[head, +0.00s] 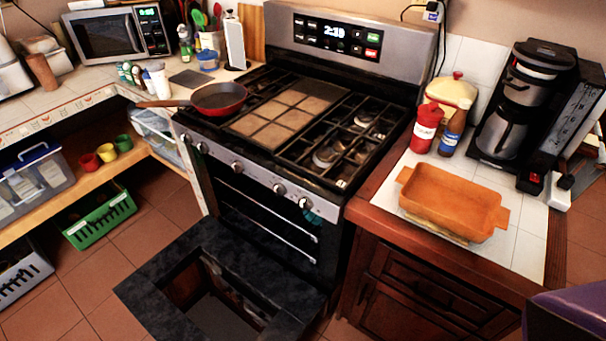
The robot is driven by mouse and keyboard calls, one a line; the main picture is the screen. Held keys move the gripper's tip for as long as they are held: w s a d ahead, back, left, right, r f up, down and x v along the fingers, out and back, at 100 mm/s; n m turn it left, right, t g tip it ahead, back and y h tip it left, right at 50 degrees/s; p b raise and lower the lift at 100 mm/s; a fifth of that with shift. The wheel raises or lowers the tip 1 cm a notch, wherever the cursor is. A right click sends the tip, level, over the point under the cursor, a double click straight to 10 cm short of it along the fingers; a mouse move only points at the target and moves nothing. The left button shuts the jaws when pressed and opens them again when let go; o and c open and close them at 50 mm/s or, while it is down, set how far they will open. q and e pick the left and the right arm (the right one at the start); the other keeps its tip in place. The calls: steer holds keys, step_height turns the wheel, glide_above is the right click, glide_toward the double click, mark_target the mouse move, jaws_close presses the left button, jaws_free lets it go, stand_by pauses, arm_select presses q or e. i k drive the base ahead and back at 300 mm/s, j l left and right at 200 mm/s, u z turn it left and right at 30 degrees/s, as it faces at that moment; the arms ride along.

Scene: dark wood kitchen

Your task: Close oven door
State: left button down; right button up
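The oven (250,172) is part of a steel and black stove in the middle of the head view. Its door (272,272) is open, folded down in front of the stove. The door has a dark frame around a window opening. Inside the dark cavity, metal rack edges (268,228) show. No gripper is in view, so neither is seen touching the door.
A red pan (219,97) sits on the stove's left burners, its handle jutting left over the counter. An orange baking dish (453,203) is on the right counter. A green crate (100,220) sits below the left shelf. Tiled floor (92,285) is clear left of the door.

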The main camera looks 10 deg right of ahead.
mark_target(210, 283)
steer(key=j, duration=0.65)
steer(key=i+j, duration=0.15)
steer(key=j, duration=0.5)
steer(key=j+u, duration=0.1)
steer(key=j, duration=0.55)
steer(key=i+j, duration=0.15)
steer(key=j, duration=0.5)
